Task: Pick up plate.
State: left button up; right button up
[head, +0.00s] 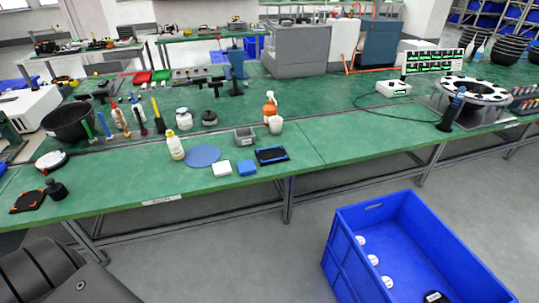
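A flat round blue plate (203,156) lies on the front part of the green table (330,143). A yellow-white bottle (175,146) stands just left of it. A white block (221,168) and a small blue block (246,167) sit to its front right. Nothing is seen resting on the plate. Neither gripper can be seen. A dark part of my own body shows at the bottom left, well short of the plate.
A grey box (245,136), a blue-rimmed black tray (271,155) and a white cup (276,124) stand right of the plate. Bottles and a black bowl (68,121) crowd the left. A large blue crate (345,258) sits on the floor at lower right. The table's right front is clear.

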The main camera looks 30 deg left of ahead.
aim_at(248, 167)
jog(key=u, duration=0.4)
jog(key=i, duration=1)
jog(key=u, duration=0.65)
